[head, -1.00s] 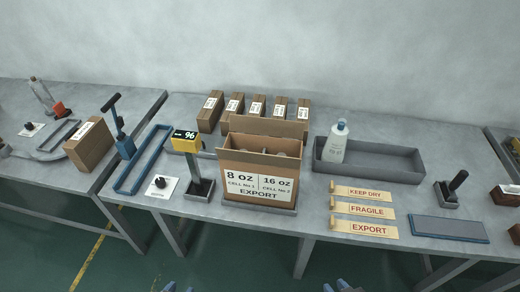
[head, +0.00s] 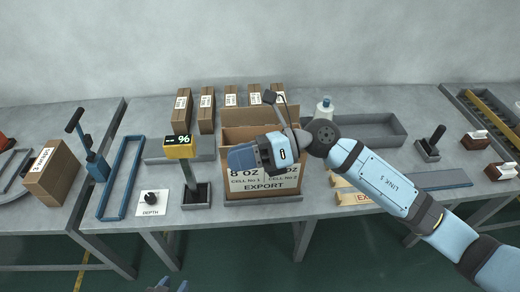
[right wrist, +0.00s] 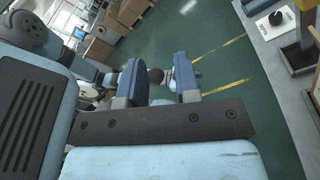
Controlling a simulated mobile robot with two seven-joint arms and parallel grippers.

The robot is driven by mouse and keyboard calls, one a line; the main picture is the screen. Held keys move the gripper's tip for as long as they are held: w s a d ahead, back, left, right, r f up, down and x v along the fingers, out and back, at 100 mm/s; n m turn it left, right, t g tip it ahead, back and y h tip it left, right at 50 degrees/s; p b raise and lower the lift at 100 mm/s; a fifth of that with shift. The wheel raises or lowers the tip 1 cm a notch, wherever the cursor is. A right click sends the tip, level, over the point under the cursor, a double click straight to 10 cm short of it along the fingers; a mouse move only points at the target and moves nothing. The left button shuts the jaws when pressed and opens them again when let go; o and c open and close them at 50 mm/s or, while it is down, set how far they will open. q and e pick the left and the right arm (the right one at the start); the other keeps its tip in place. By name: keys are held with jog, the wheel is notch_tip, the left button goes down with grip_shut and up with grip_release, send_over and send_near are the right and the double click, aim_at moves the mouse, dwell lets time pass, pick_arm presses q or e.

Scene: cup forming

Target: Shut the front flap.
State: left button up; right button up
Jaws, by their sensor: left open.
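An open brown carton (head: 232,187) stands on the bench, with a white "8 OZ / 16 OZ EXPORT" label on its front. Its back flap (head: 233,115) stands up at the rear. My right gripper (head: 244,158) is in front of the carton's upper front and hides much of the front edge and label. I cannot make out the front flap's angle or whether the gripper touches it. In the right wrist view the right gripper (right wrist: 160,75) has its two fingers apart with nothing between them. My left gripper (head: 169,287) barely shows at the bottom edge, open and away from the carton.
Several small labelled boxes (head: 207,112) stand behind the carton. A yellow gauge (head: 178,150) stands to its left beside a blue frame (head: 122,178).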

jog(key=w+d+n+t+h, duration=0.5)
jog(key=w+d+n+h, duration=0.1)
jog(key=w+d+h, duration=0.5)
jog(key=shift+h, duration=0.4)
jog(key=x, duration=0.4)
jog(key=p+x, duration=0.1)
jog(key=x, duration=0.2)
jog(key=s+p+x, duration=0.1)
jog(key=x, duration=0.3)
jog(key=shift+a+f, duration=0.3)
jog(key=shift+a, duration=0.2)
jog(key=shift+x, duration=0.8)
jog(key=shift+d, duration=0.1)
jog(key=shift+c, duration=0.4)
grip_shut()
